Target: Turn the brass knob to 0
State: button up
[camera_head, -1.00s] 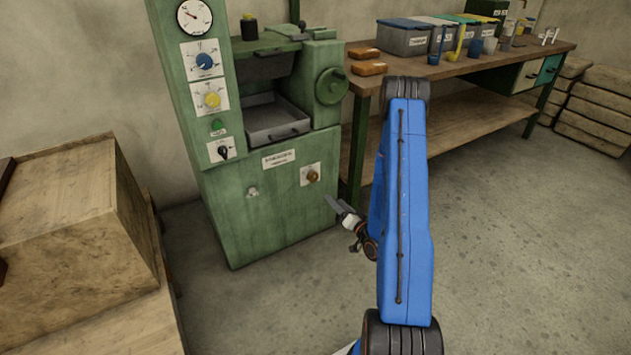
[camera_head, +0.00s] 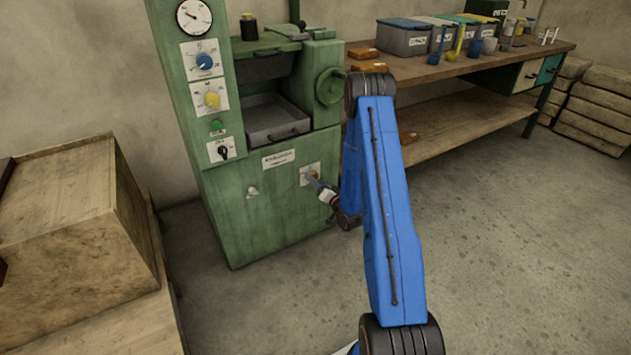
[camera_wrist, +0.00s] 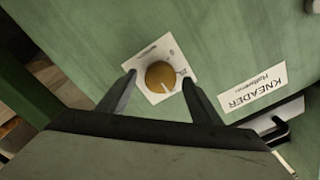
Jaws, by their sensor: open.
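The brass knob (camera_wrist: 160,76) is round, on a white plate (camera_wrist: 148,58) with dark marks, on the front of the green machine (camera_head: 266,215). The marks are too small to read surely. My gripper (camera_wrist: 160,84) is open in the wrist view, one finger on each side of the knob, with small gaps between fingers and knob. In the head view my gripper (camera_head: 316,185) is at the knob's plate (camera_head: 310,173) and hides most of the knob.
A label reading KNEADER (camera_wrist: 252,87) and a dark handle (camera_wrist: 276,131) are beside the plate. Blue (camera_head: 204,62) and yellow (camera_head: 212,99) knobs sit higher on the machine. A workbench (camera_head: 450,68) stands right. Wooden crates (camera_head: 75,215) stand left.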

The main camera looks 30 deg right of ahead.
jog(key=shift+w, duration=0.6)
jog(key=c, duration=1.1)
jog(key=n, duration=2.3)
jog(key=shift+a+n, duration=0.1)
jog(key=shift+n, duration=0.3)
jog(key=shift+o, duration=0.2)
